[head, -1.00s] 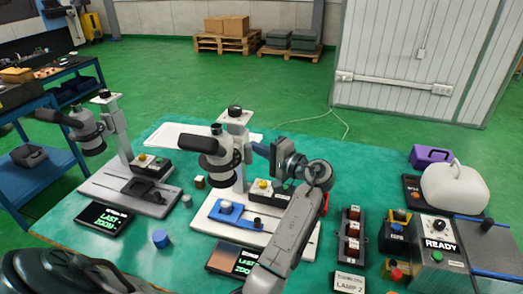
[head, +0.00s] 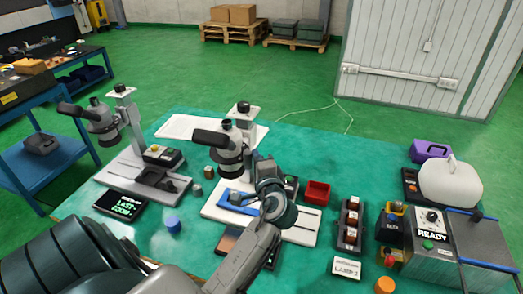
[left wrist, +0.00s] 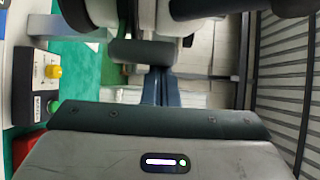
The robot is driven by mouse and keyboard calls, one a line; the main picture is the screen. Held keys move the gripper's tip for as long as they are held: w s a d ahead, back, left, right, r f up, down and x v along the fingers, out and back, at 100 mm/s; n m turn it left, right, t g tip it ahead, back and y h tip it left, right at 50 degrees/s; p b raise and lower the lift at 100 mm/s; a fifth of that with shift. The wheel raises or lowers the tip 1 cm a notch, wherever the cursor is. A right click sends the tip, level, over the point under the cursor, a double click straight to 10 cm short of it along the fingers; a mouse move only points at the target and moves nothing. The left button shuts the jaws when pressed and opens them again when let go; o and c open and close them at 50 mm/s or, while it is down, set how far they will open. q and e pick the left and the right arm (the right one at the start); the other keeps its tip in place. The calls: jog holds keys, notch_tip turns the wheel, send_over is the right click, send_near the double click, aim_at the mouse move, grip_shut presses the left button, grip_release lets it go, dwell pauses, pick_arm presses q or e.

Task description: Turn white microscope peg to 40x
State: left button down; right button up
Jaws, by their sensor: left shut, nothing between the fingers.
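The white microscope (head: 243,125) stands on a white base (head: 300,232), with a grey head (head: 228,160) and dark eyepiece tube. A blue stage part (head: 232,197) lies under the head. My left gripper (head: 257,160) is just right of the microscope head. In the left wrist view my shut dark fingers (left wrist: 156,88) point toward a dark grey block (left wrist: 150,52) below the pale microscope body (left wrist: 125,12). I cannot tell whether they touch it, or pick out the peg. My right gripper is not in view.
A grey microscope (head: 133,125) with a display (head: 121,204) stands to the left. A blue cylinder (head: 173,224), a red bin (head: 316,192), a relay rack (head: 350,225) and a READY control box (head: 428,232) are on the green table. A white tray (head: 180,127) lies behind.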

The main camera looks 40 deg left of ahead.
pick_arm(q)
jog(key=shift+s+m+t+h, duration=0.3)
jog(key=shift+s, duration=0.05)
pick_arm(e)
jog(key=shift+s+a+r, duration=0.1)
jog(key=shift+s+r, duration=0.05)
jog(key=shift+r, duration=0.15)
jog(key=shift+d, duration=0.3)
